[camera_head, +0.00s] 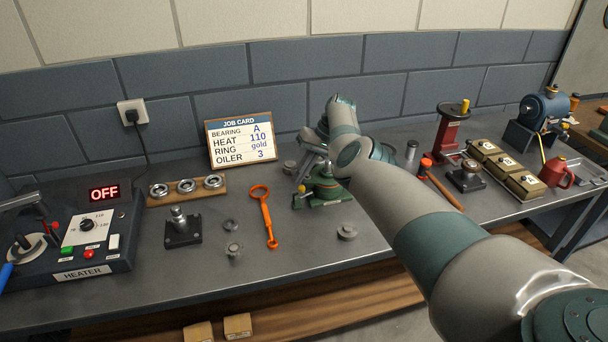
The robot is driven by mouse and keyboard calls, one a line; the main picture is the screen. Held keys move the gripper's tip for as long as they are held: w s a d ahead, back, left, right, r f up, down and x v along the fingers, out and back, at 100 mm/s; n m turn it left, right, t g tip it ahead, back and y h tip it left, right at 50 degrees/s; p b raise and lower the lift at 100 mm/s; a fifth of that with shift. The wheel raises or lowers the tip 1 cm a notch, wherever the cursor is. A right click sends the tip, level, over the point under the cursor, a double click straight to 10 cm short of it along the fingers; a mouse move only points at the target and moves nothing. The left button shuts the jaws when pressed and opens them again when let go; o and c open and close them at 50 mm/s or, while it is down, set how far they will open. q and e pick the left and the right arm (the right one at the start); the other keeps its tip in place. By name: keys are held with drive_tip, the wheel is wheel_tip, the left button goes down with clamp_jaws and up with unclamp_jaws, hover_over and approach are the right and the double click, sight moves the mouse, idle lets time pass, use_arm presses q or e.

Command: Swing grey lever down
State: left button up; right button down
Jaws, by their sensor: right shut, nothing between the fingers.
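A green casing (326,187) stands on the grey bench, in the middle of the camera_head view. A small yellow tip (301,188) shows at its left side. My right gripper (302,178) is at the upper left part of the casing, pointing down; it is shut and holds nothing. My right arm comes in from the lower right and covers part of the casing. Grey parts overlap there, so I cannot clearly tell the grey lever from my gripper, nor whether they touch. I cannot make out my left gripper.
An orange ring spanner (265,215) lies left of the casing, and a small grey round part (347,231) lies in front. A job card (240,139) leans at the wall. A heater (88,240) stands far left. An orange-headed hammer (440,185) and tan boxes (505,167) are to the right.

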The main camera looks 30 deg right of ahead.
drive_tip(key=a+b+v, duration=0.1)
drive_tip(key=b+v, duration=0.1)
drive_tip(key=v, duration=0.9)
drive_tip(key=shift+a+r, duration=0.2)
drive_tip(key=shift+r, duration=0.15)
drive_tip(key=shift+f, duration=0.1)
